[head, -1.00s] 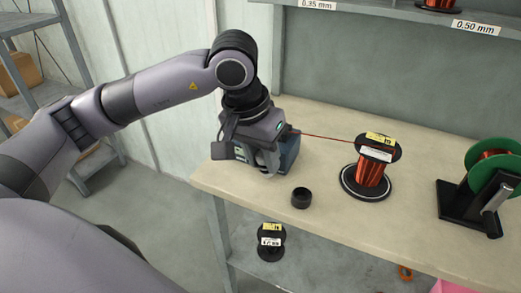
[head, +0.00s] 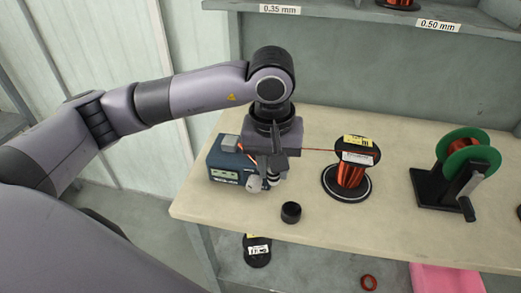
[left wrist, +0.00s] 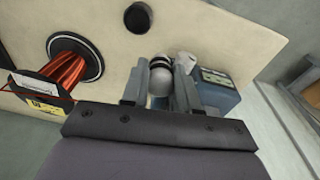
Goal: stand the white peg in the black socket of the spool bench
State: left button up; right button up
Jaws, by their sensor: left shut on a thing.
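My left gripper (head: 270,174) hangs above the bench, just behind and left of the black socket (head: 291,212). It is shut on the white peg, which shows between the fingers in the left wrist view (left wrist: 160,82) as a rounded white body with dark bands. In the head view the gripper largely hides the peg. The socket is a short, open black cup on the bench top, apart from the peg; it also shows in the left wrist view (left wrist: 138,17). My right gripper is in neither view.
A blue meter box (head: 226,164) stands close left of the gripper. A copper wire spool (head: 352,172) on a round black base stands to the right, with a red wire running left from it. A green-flanged winder (head: 463,165) is farther right. The bench top (head: 350,232) in front is clear.

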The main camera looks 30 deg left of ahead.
pick_arm(q)
jog(key=shift+s+d+f+n+g+p, duration=0.1)
jog(key=shift+d+f+n+g+p, duration=0.2)
jog(key=shift+d+f+n, duration=0.4)
jog(key=shift+s+d+f+n+g+p, duration=0.1)
jog(key=shift+d+f+n+p, duration=0.35)
jog(key=shift+d+n, duration=0.5)
jog(key=shift+s+d+f+n+g+p, duration=0.1)
jog(key=shift+d+f+n+g+p, duration=0.2)
jog(key=shift+d+f+n, duration=0.4)
jog(key=shift+d+r, duration=0.1)
jog(key=shift+r, duration=0.05)
jog(key=shift+b, duration=0.4)
jog(key=shift+f, duration=0.2)
jog(key=shift+f+b, duration=0.4)
jog(key=shift+b, duration=0.35)
